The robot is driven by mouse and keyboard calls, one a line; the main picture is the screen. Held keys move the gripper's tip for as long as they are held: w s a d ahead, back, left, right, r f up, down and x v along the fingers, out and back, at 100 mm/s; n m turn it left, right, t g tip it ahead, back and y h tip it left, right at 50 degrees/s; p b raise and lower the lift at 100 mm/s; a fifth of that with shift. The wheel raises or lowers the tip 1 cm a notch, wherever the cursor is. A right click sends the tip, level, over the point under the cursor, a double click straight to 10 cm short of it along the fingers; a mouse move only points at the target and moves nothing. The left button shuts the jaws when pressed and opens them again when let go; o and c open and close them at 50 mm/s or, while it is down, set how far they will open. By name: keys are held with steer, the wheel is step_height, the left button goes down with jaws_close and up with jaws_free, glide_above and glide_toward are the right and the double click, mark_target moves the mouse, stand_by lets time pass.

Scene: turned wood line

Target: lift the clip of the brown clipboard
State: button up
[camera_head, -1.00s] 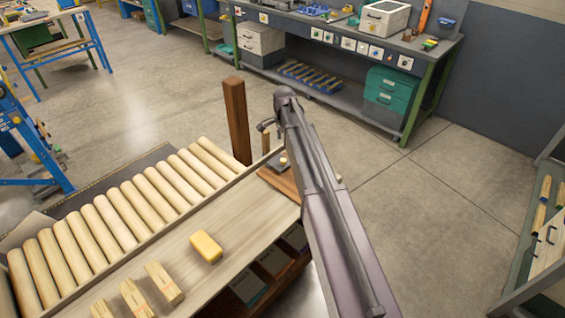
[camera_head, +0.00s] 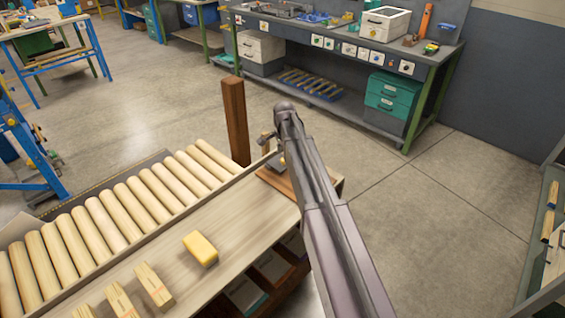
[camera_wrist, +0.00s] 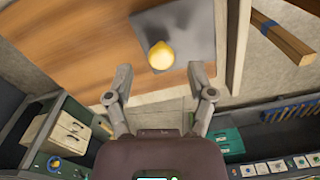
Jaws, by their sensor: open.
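The brown clipboard (camera_head: 275,180) lies at the far end of the wooden bench, partly hidden behind my arm in the head view. In the wrist view its brown board (camera_wrist: 70,45) fills the upper left. A grey plate (camera_wrist: 190,28), which looks like its clip, lies on the board with a round yellow knob (camera_wrist: 160,55) standing on it. My gripper (camera_wrist: 160,78) is open and empty, and the knob shows between and just beyond its fingertips. I cannot tell the height gap between them. In the head view my arm hides most of the gripper.
A dark wooden post (camera_head: 235,122) stands close to the clipboard on the left. A yellow block (camera_head: 201,248), several wood pieces (camera_head: 153,286) and a row of wooden rollers (camera_head: 130,209) are on the bench's near part. Open floor (camera_head: 430,215) lies to the right.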

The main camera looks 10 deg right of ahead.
steer(key=shift+f+b, duration=0.6)
steer(key=shift+f, duration=0.3)
jaws_close()
steer(key=shift+a, duration=0.25)
steer(key=shift+d, duration=0.15)
